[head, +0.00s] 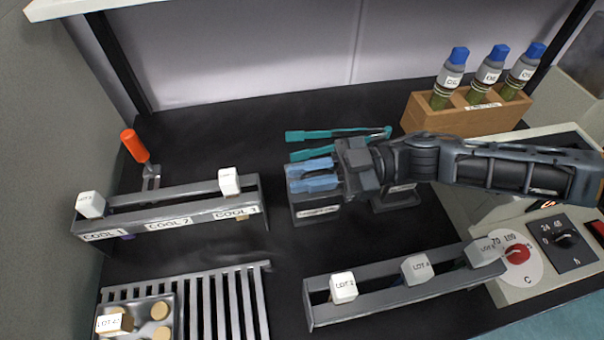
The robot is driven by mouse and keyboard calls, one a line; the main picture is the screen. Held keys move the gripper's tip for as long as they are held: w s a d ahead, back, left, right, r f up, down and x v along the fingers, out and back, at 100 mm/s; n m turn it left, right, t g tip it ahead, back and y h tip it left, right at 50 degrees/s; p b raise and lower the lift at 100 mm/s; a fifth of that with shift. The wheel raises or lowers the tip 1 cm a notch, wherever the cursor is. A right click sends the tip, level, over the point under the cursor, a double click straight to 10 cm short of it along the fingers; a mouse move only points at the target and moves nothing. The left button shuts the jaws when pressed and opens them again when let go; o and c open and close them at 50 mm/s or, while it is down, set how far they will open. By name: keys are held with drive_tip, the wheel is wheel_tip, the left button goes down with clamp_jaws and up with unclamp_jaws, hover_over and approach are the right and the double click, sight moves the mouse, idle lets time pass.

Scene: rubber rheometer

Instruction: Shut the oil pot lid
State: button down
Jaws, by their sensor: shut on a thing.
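A dark box (308,213) with a white label on its front stands in the middle of the black bench; the label is too small to read. It may be the oil pot, but I cannot tell for sure. My gripper (311,175) comes in from the right, with its blue fingers over the top of this box. The fingers are close together, shut on a dark part at the box's top. The fingers hide most of that part, so the lid's angle cannot be told.
Teal tongs (312,136) lie just behind the fingers. A wooden rack (425,117) of blue-capped bottles stands at back right. A COOL rack (165,208) is at left, a second rack (390,292) in front, beside a slatted grate (232,305). An orange-handled tool (134,146) stands back left.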

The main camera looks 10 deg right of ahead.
drive_tip(key=shift+w+d, duration=0.1)
drive_tip(key=shift+w, duration=0.1)
drive_tip(key=c, duration=1.2)
unclamp_jaws()
drive_tip(key=shift+o, duration=0.2)
drive_tip(key=shift+s, duration=0.1)
drive_tip(key=shift+r, duration=0.3)
drive_tip(key=r, duration=0.4)
drive_tip(key=shift+d, duration=0.35)
drive_tip(key=s+d+r+b, duration=0.1)
drive_tip(key=s+d+r, duration=0.3)
drive_tip(key=d, duration=0.6)
wheel_tip(320, 180, up, 2)
drive_tip(key=shift+r, duration=0.2)
drive_tip(key=shift+s+d, duration=0.1)
